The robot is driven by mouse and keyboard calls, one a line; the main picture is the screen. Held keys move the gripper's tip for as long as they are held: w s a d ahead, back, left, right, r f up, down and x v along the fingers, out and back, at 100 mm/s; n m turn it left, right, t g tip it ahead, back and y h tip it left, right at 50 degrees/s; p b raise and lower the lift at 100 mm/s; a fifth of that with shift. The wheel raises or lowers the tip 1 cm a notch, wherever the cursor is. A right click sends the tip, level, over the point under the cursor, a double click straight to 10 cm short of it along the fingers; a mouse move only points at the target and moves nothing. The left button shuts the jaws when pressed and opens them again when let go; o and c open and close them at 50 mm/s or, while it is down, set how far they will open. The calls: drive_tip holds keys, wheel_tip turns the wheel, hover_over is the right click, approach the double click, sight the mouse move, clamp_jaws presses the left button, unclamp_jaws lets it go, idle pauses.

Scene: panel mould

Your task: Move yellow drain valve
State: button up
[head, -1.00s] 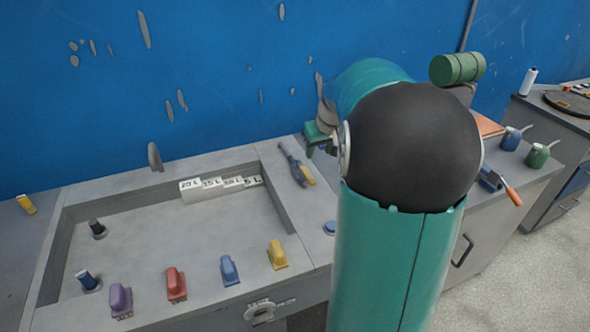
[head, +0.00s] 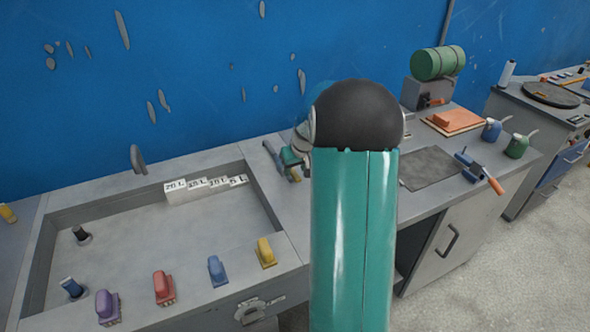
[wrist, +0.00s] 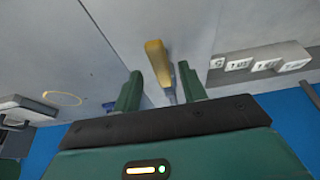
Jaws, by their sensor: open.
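My gripper (head: 291,170) is over the counter right of the basin, partly hidden behind my arm in the head view. In the wrist view my gripper (wrist: 160,70) is open, its two green fingers apart. A yellow piece (wrist: 157,60) shows between and just beyond the fingertips, with a blue-grey tool (wrist: 188,80) close beside it; contact cannot be told. A yellow block-shaped piece (head: 265,252) stands on the basin's front rim, and a yellow cylinder (head: 7,213) lies at the far left. I cannot tell which yellow one is the drain valve.
The basin (head: 255,205) holds white volume labels (head: 205,188) and two dark upright plugs. Purple, red and blue blocks (head: 216,271) line its front rim. To the right are a dark mat (head: 430,168), a clamp-like tool, oil cans and a green cylinder (head: 437,62).

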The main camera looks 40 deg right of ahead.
drive_tip(key=shift+w+f, duration=0.3)
drive_tip(key=shift+f, duration=0.35)
clamp_jaws()
